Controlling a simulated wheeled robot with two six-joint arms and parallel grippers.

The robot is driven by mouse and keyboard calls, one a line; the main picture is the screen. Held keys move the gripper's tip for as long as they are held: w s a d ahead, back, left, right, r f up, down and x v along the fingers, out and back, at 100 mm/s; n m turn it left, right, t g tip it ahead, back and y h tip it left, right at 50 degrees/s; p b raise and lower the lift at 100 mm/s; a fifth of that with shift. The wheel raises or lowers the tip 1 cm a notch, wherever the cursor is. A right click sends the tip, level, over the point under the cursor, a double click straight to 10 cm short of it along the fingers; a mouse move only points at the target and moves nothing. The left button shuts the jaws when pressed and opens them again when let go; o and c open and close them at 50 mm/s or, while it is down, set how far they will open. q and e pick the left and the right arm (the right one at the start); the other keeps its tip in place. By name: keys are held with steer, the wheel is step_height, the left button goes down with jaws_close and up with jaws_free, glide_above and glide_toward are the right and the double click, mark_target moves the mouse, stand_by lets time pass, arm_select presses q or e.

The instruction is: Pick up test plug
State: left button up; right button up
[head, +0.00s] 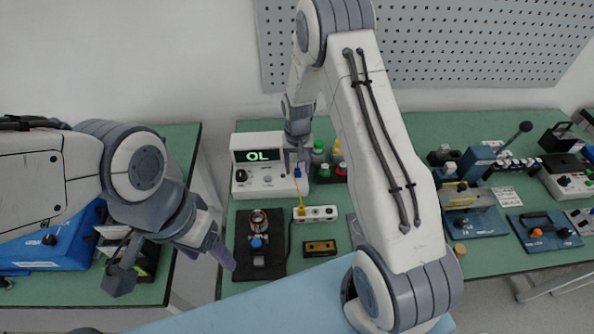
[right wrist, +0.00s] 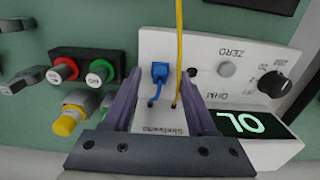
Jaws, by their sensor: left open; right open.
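A small blue plug (right wrist: 160,72), which looks like the test plug, stands at the front face of the white ohmmeter (head: 270,180) with a blue cable. It also shows in the head view (head: 298,172). My right gripper (head: 298,158) is above it; in the right wrist view its open purple fingers (right wrist: 161,80) lie on either side of the plug, apart from it as far as I can tell. A yellow lead (right wrist: 179,40) runs beside the plug, also between the fingers. My left gripper (head: 207,253) is open and empty, left of the dark mat.
The ohmmeter display (right wrist: 241,122) reads OL. Red (right wrist: 64,69) and green (right wrist: 99,72) buttons sit close beside the right gripper. A copper stator (head: 258,222) stands on the dark mat (head: 244,268). A white socket strip (head: 322,213) and a yellow-black device (head: 320,248) lie nearby.

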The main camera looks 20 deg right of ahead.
mark_target(301, 176)
steer(key=shift+c, duration=0.3)
jaws_close()
steer(key=shift+r, duration=0.1)
steer(key=shift+w+r, duration=0.1)
steer(key=shift+r, duration=0.35)
steer(key=r, duration=0.1)
steer(key=r+b, duration=0.1)
steer(key=s+d+r+b, duration=0.1)
steer(key=shift+r, duration=0.3)
steer(key=s+d+r+b, duration=0.2)
steer(key=s+d+r, duration=0.4)
steer(key=s, duration=0.2)
steer(key=shift+d+r, duration=0.2)
steer(key=shift+d, duration=0.05)
steer(key=shift+s, duration=0.1)
